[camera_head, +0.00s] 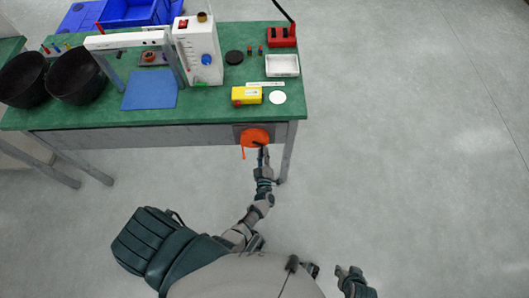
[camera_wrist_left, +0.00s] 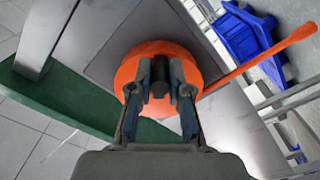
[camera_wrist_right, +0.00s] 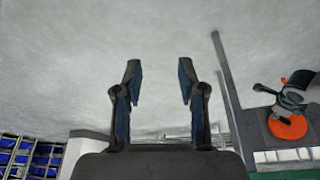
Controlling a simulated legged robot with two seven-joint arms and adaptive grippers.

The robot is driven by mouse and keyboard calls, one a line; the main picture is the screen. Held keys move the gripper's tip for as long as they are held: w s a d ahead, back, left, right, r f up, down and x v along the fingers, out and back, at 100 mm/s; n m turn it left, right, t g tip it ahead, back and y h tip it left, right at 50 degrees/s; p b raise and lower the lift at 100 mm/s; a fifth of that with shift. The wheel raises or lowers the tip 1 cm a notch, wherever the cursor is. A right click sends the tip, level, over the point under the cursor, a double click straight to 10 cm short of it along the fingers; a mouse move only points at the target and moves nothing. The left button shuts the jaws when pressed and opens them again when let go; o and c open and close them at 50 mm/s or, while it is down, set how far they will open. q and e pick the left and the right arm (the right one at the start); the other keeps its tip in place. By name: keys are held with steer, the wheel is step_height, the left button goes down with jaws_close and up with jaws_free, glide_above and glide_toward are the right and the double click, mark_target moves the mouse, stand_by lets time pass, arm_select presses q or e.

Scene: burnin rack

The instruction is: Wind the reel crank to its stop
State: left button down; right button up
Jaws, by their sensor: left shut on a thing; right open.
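The orange reel (camera_head: 255,136) is mounted on the front of the green-topped bench, below its right end. It fills the middle of the left wrist view (camera_wrist_left: 145,57) and also shows in the right wrist view (camera_wrist_right: 290,128). An orange bar or strap (camera_wrist_left: 275,53) runs out from the reel; I cannot tell which. My left gripper (camera_head: 262,147) is at the reel, its fingers (camera_wrist_left: 160,92) shut on the dark crank knob (camera_wrist_left: 159,86) in front of the orange face. The rest of the crank is hidden. My right gripper (camera_head: 349,271) is open and empty (camera_wrist_right: 159,82), away from the bench.
The bench top (camera_head: 215,112) holds a yellow box (camera_head: 246,95), a white tray (camera_head: 282,65), a white instrument (camera_head: 199,50) and a blue mat (camera_head: 150,89). Black bowls (camera_head: 76,76) stand at the left. A bench leg (camera_head: 288,150) is just right of the reel. The floor at right is clear.

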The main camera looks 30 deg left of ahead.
arm_select(q)
steer(key=shift+s+a+f+m, duration=0.1)
steer(key=shift+a+f+m, duration=0.1)
steer(key=shift+m, duration=0.45)
steer(key=shift+s+a+f+m, duration=0.1)
steer(key=shift+f+m, duration=0.1)
steer(key=shift+m, duration=0.45)
steer(key=c, duration=1.1)
jaws_free()
steer(key=shift+f, duration=0.1)
steer(key=v, duration=1.2)
steer(key=shift+w+m, duration=0.15)
steer(key=shift+m, duration=0.15)
